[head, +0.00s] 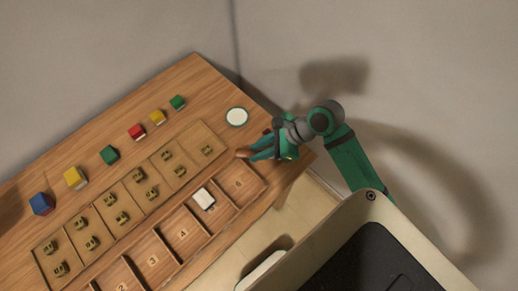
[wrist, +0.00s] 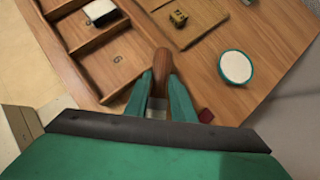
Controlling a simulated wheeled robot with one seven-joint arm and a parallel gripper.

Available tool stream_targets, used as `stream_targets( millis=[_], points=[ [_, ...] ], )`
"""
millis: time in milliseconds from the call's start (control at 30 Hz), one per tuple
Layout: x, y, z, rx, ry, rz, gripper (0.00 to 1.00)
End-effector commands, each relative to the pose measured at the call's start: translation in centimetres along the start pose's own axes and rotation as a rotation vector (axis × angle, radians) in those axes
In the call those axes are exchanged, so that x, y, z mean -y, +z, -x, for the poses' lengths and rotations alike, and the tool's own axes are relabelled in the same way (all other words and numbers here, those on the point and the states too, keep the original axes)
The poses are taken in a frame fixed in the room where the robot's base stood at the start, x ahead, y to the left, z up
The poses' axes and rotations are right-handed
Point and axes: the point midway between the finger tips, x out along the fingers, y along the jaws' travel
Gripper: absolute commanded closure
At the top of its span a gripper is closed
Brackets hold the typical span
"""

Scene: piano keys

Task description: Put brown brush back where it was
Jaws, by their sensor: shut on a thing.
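The brown brush (head: 242,153) is held between the teal fingers of my gripper (head: 262,153), near the right end of the wooden table. In the wrist view, the rounded brown handle (wrist: 163,62) sticks out beyond the fingertips of my gripper (wrist: 160,84). A pale grey part of the brush (wrist: 157,106) shows between the fingers; the rest is hidden by the gripper. The handle's tip is beside the compartment marked 6 (wrist: 117,60). I cannot tell whether the brush touches the table.
A white block with dark sides (head: 204,199) sits in the tray near compartment 6. A white disc with a green rim (head: 237,117) lies behind the gripper. A small dark red thing (wrist: 206,115) is near the fingers. Coloured blocks (head: 109,155) line the far side. Compartment 6 is empty.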

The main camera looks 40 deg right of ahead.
Motion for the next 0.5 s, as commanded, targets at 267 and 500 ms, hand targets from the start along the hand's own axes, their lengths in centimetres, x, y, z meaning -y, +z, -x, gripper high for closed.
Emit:
stream_targets(
  millis=[267,500],
  points=[
    [-0.02,-0.32,-0.58,0.0,0.002,0.002,1.0],
    [-0.01,-0.65,-0.83,0.0,0.001,0.0,0.63]
  ],
)
